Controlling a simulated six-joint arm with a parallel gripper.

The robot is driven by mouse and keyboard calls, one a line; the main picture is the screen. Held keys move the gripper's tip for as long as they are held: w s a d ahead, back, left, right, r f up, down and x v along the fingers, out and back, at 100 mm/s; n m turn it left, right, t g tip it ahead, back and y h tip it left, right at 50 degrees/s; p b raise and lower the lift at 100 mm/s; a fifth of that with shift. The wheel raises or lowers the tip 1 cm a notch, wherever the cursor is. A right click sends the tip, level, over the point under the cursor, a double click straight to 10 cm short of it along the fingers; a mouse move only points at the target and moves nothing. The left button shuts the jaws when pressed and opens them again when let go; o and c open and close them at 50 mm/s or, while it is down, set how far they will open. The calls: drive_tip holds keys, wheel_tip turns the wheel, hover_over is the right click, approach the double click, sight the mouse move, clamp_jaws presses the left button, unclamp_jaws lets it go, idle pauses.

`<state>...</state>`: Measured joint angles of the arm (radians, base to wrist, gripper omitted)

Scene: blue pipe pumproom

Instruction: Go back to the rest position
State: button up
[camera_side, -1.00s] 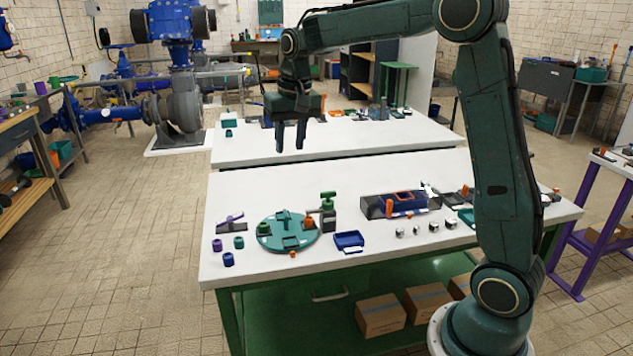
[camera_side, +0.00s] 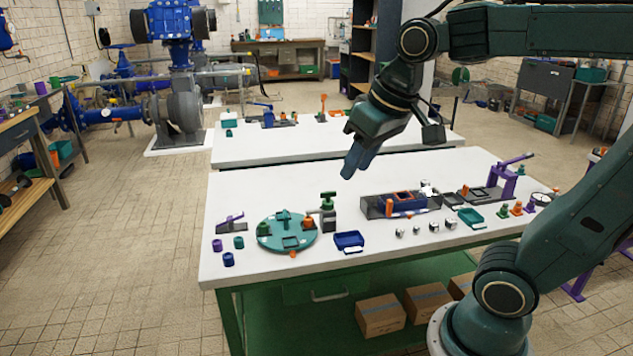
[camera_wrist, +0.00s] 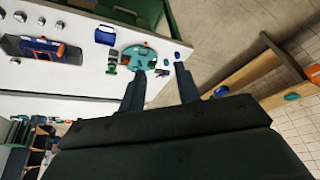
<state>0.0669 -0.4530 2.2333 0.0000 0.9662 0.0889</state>
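My gripper (camera_side: 354,164) hangs in the air above the back part of the near white table, tilted down to the left. In the wrist view its two fingers (camera_wrist: 158,80) are spread apart with nothing between them, so it is open and empty. The near white table (camera_side: 260,184) stands below it. In the wrist view the round teal plate (camera_wrist: 139,56) shows beyond the fingers; in the side view the plate (camera_side: 270,242) lies on the table's left part.
A grey tray with a blue block (camera_side: 402,203), a blue tray (camera_side: 349,240), a green-handled press (camera_side: 328,212) and a purple-handled clamp (camera_side: 505,178) stand on the near table. A second white table (camera_side: 300,145) stands behind. A workbench (camera_side: 18,130) is at left.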

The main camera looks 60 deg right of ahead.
drive_tip(key=s+a+f+n+t, duration=0.1)
drive_tip(key=s+f, duration=0.2)
drive_tip(key=s, duration=0.4)
drive_tip(key=shift+s+a+f+n, duration=0.25)
drive_tip(key=shift+a+f+n, duration=0.1)
drive_tip(key=shift+n, duration=0.05)
